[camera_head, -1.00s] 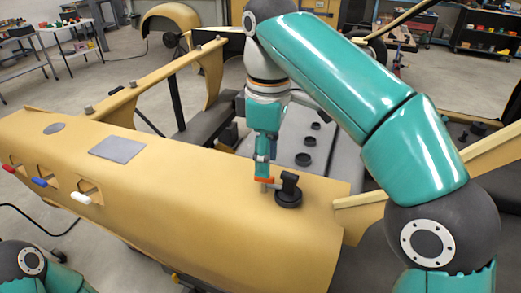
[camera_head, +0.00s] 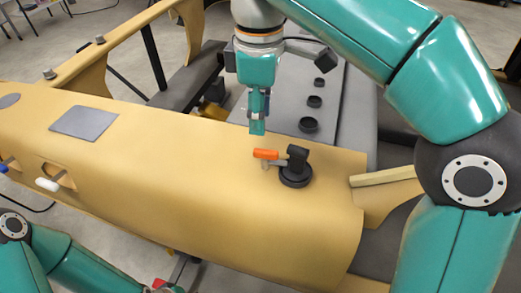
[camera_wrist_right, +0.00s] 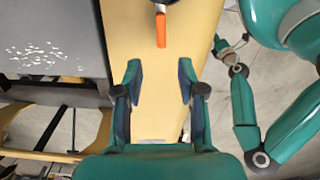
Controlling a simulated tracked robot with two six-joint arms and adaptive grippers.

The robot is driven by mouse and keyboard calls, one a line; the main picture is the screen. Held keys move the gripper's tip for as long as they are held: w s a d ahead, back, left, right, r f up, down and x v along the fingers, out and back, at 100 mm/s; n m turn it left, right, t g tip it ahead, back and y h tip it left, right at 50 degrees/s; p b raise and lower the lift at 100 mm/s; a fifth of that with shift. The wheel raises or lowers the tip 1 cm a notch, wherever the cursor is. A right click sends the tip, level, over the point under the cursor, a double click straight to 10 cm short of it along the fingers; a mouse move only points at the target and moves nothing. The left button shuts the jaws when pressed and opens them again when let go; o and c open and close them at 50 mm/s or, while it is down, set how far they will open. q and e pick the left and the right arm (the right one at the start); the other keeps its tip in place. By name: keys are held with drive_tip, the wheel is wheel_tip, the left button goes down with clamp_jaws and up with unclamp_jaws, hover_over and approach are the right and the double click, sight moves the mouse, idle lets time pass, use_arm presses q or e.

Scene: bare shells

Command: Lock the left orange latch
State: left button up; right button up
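One orange latch handle (camera_head: 266,154) is in view, on the yellow body shell beside a black round knob-like base (camera_head: 295,177). In the right wrist view the orange handle (camera_wrist_right: 161,28) lies at the top, beyond the fingertips. My right gripper (camera_head: 258,130) hangs just above and behind the handle, apart from it. In the right wrist view its fingers (camera_wrist_right: 159,82) stand wide apart with nothing between them. My left arm is at the lower left of the head view; its gripper (camera_wrist_right: 222,45) shows small in the right wrist view, its opening unclear.
The yellow shell (camera_head: 190,165) carries a grey square plate (camera_head: 84,123) and small white (camera_head: 47,184) and blue levers at its left front. Behind it, a grey panel has several black round knobs (camera_head: 308,125).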

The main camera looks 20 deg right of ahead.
sight(260, 150)
wheel_tip(260, 150, down, 7)
drive_tip(key=shift+r+b, duration=0.15)
drive_tip(key=shift+b, duration=0.4)
drive_tip(key=shift+s+f, duration=0.15)
drive_tip(key=shift+f, duration=0.65)
clamp_jaws()
